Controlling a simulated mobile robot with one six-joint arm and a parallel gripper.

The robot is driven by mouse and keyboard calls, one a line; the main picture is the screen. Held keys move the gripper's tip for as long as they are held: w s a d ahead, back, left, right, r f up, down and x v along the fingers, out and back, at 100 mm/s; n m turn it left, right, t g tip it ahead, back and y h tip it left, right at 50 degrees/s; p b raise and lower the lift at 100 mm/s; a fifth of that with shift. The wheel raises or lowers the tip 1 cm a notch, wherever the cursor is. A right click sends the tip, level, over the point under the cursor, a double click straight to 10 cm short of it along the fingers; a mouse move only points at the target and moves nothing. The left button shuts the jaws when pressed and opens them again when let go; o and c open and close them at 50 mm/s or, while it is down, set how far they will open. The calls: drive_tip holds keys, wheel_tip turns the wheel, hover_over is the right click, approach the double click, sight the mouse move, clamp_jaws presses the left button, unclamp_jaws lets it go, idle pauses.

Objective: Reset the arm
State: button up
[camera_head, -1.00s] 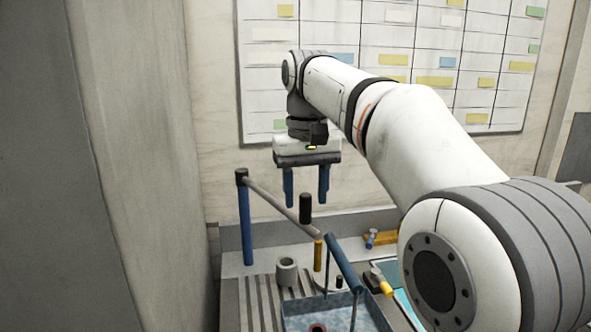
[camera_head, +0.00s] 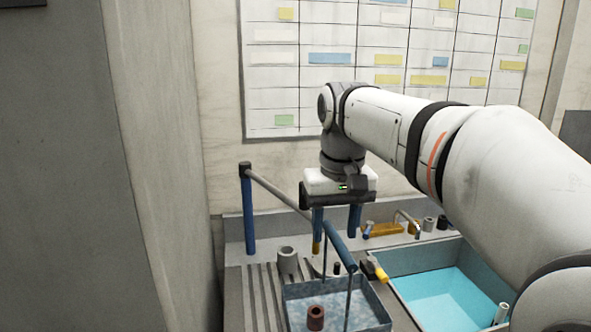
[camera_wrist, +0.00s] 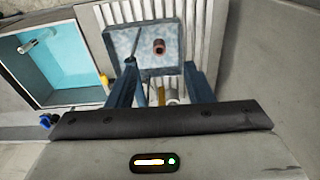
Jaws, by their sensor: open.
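The swing arm is a grey bar (camera_head: 282,192) on a blue post (camera_head: 247,215) at the back left. The bar slopes down rightward, and a yellow tip (camera_head: 316,248) hangs near its far end. My gripper (camera_head: 335,230) is open, fingers pointing down, by that end, and its left finger hides part of it. I cannot tell whether they touch. In the wrist view my open gripper (camera_wrist: 160,70) has a yellow piece (camera_wrist: 161,92) showing between its fingers; its lower part is hidden by my gripper body.
A cyan-floored bin (camera_head: 440,290) lies right. A wall closes the left.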

drive_tip(key=s+d+f+m+t, duration=0.1)
drive_tip(key=s+d+f, duration=0.3)
drive_tip(key=s+f, duration=0.3)
drive_tip(key=s+d+f+m+t, duration=0.1)
drive_tip(key=s+d+f, duration=0.3)
drive_tip(key=s+f, duration=0.4)
wheel_tip(320, 180, down, 3)
drive_tip(key=shift+s+b, duration=0.25)
drive_tip(key=shift+b, duration=0.15)
drive_tip(key=shift+c, duration=0.6)
